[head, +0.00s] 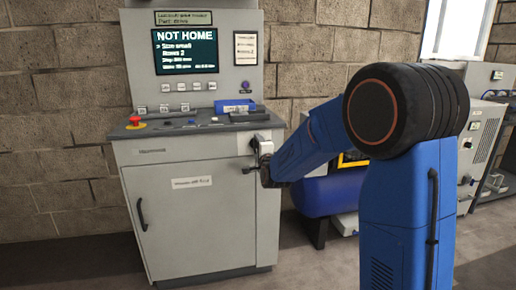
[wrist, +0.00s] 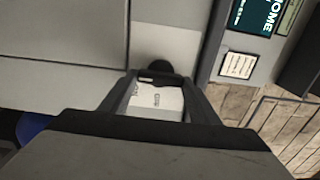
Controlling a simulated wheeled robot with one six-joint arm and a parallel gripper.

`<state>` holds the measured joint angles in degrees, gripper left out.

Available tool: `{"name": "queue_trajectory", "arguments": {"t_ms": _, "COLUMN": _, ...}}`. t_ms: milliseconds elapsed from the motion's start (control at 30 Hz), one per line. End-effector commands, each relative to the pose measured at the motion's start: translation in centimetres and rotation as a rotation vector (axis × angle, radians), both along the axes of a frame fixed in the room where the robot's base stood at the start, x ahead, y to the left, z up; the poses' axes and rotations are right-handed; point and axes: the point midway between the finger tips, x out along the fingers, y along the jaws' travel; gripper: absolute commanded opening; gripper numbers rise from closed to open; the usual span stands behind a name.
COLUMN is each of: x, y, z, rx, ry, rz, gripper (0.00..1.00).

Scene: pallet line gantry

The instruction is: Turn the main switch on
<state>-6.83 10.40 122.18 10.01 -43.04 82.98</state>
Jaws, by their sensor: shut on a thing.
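The main switch has a black knob (wrist: 158,69) on a pale labelled plate (wrist: 158,98), seen in the wrist view. In the head view a pale housing (head: 263,142) sits at the right front edge of the grey control cabinet (head: 190,215), and my gripper (head: 262,166) is against it. In the wrist view my gripper (wrist: 160,80) has a finger on either side of the knob and is shut on it. The fingers and arm partly hide the knob, so its exact angle cannot be told. The cabinet's screen (head: 186,51) reads "NOT HOME".
The sloped panel carries a red emergency stop button (head: 136,121), several small switches and a blue tray (head: 235,106). A blue tank (head: 325,195) stands close behind my arm at the right. Grey machines (head: 485,140) stand farther right. The floor at front left is clear.

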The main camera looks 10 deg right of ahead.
Motion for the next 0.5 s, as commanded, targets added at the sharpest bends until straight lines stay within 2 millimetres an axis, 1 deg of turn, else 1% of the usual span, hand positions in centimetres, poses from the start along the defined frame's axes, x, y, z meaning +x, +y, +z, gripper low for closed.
{"name": "queue_trajectory", "arguments": {"t_ms": 433, "x": 0.01, "y": -0.09, "z": -0.05, "rx": 0.011, "ry": 0.001, "rz": -0.002, "gripper": 0.34}}
{"name": "queue_trajectory", "arguments": {"t_ms": 467, "x": 0.01, "y": -0.09, "z": -0.05, "rx": 0.011, "ry": 0.001, "rz": -0.002, "gripper": 0.61}}
{"name": "queue_trajectory", "arguments": {"t_ms": 500, "x": 0.01, "y": -0.08, "z": -0.05, "rx": 0.011, "ry": 0.001, "rz": -0.002, "gripper": 0.71}}
